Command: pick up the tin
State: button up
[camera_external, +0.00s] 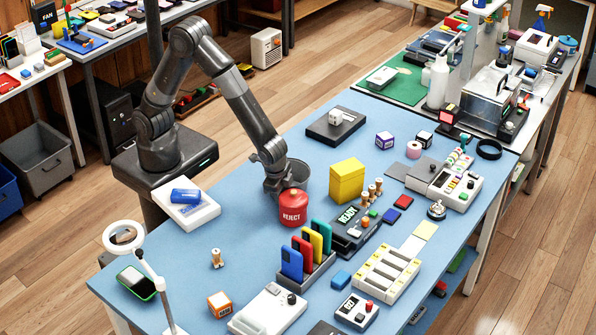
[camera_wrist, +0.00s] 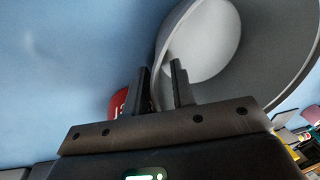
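A grey, open-topped round container (camera_external: 301,176), which looks like the tin, stands on the blue table, partly hidden behind my gripper and a red REJECT canister (camera_external: 293,208). My gripper (camera_external: 275,185) is low at the container's left side. In the wrist view, the grey container (camera_wrist: 255,60) fills the upper right with its wide mouth. My gripper's fingers (camera_wrist: 161,85) are apart, with the container's wall between them: one finger outside, one over the inside. A gap shows beside the wall. The red canister (camera_wrist: 120,103) peeks out left of the fingers.
A yellow box (camera_external: 346,182) stands to the right. A rack of coloured phones (camera_external: 306,257) is in front. A white tray (camera_external: 186,208) with a blue item lies at the left. A dark scale-like plate (camera_external: 335,125) lies behind. Blue table is clear left of the canister.

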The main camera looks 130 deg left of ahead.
jog(key=v, duration=1.1)
jog(key=s+d+r+m+t+h, duration=0.1)
jog(key=s+d+r+t, duration=0.25)
jog(key=s+r, duration=0.7)
jog(key=s+d+r+t, duration=0.1)
jog(key=s+d+r, duration=0.1)
jog(key=s, duration=0.3)
jog(key=s+d+r+m+t+h, duration=0.1)
jog(key=s+r, duration=0.3)
jog(key=s, duration=0.2)
jog(key=shift+s+d+r+m, duration=0.15)
jog(key=shift+s+d+m, duration=0.15)
jog(key=shift+d, duration=0.1)
jog(key=shift+o, duration=0.3)
jog(key=shift+s+d+t, duration=0.15)
jog(key=shift+s+t, duration=0.1)
jog(key=shift+s, duration=0.35)
jog(key=shift+w, duration=0.15)
